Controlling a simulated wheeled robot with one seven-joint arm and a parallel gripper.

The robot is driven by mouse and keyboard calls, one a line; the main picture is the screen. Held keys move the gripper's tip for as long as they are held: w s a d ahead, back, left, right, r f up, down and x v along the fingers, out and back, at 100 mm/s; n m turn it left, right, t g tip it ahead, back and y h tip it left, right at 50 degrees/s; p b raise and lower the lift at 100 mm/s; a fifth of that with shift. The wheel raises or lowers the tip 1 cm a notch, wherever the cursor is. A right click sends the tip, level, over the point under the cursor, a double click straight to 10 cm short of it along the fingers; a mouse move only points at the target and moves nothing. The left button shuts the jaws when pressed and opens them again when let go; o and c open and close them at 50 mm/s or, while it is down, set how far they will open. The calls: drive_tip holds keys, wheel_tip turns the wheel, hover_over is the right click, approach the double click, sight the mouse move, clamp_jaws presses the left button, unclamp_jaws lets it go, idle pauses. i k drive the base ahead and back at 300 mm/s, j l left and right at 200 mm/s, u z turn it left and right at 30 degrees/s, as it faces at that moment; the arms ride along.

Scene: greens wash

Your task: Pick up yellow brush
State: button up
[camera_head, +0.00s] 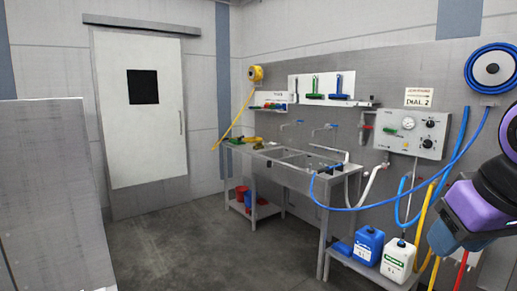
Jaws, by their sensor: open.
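A small yellow thing (258,145) lies at the left end of the steel sink bench (318,187). It is too small here to tell for sure that it is the yellow brush. A green thing (247,139) lies just beside it. Part of my arm, purple and black, shows at the right edge, well to the right of the bench and nearer the camera. My gripper's fingers do not show.
Green and blue tools hang on a white wall board (299,86). A blue hose (400,200) loops across the right. Blue (368,245) and white (397,261) jugs stand low. Floor ahead is clear.

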sight(258, 145)
drive_tip(key=i+u, duration=0.4)
drive_tip(key=i, duration=1)
drive_tip(key=i+j, duration=0.1)
drive_tip(key=i, duration=3.75)
drive_tip(key=i+j+z, duration=0.15)
drive_tip(key=i+z, duration=0.25)
drive_tip(key=i, duration=0.3)
drive_tip(key=i+j+z, duration=0.4)
drive_tip(key=i, duration=0.25)
drive_tip(key=i+j+z, duration=0.4)
drive_tip(key=i+j, duration=0.15)
